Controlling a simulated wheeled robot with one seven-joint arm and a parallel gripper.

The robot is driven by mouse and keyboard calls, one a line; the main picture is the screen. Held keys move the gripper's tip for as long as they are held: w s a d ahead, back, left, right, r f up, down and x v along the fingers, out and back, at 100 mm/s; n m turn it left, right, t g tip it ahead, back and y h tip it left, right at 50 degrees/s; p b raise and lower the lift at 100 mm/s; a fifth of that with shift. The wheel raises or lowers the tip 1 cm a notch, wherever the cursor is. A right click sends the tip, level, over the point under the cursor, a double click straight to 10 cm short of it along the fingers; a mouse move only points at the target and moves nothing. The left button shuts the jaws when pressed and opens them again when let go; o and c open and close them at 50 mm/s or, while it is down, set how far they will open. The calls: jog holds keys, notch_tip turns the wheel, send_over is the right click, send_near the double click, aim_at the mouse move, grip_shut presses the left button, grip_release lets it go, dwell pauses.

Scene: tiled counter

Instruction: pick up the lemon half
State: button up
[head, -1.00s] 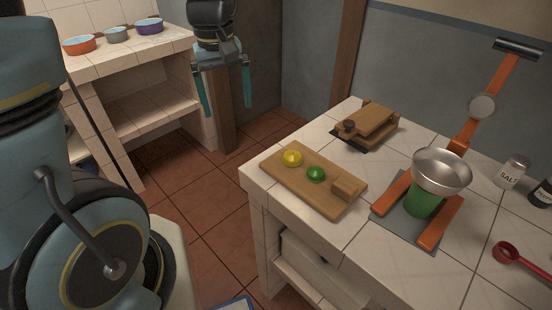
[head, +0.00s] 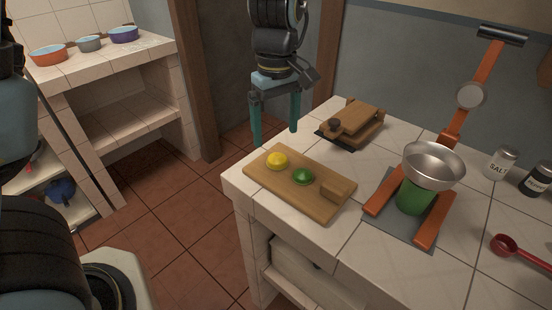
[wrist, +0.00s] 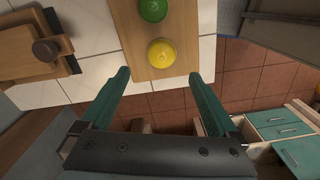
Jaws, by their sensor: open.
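The lemon half (head: 277,160) is yellow and domed, and sits on the left end of a wooden board (head: 300,204) on the counter. It also shows in the wrist view (wrist: 161,53), ahead of the fingertips and roughly between their lines. A green lime half (head: 302,177) lies beside it on the board, and shows at the top of the wrist view (wrist: 153,10). My gripper (head: 276,137) is open and empty, with teal fingers pointing down. It hangs above and behind the lemon half, near the counter's left edge, apart from it.
A wooden press (head: 352,124) stands behind the board. A metal bowl (head: 433,166) sits over a green cup (head: 414,199) in an orange stand to the right. A salt jar (head: 501,163) and a red scoop (head: 510,248) are farther right. A small wooden block (head: 335,189) is on the board.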

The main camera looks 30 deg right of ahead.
aim_at(277, 159)
jog(key=shift+s+a+f+p, duration=0.1)
jog(key=shift+f+p, duration=0.1)
jog(key=shift+f, duration=0.8)
jog(key=shift+s+d+f+p, duration=0.1)
jog(key=shift+f+p, duration=0.1)
jog(key=shift+f, duration=0.8)
jog(key=shift+s+a+f+p, duration=0.1)
jog(key=shift+f+p, duration=0.1)
jog(key=shift+f, duration=0.8)
jog(key=shift+c, duration=0.2)
jog(key=c, duration=1.4)
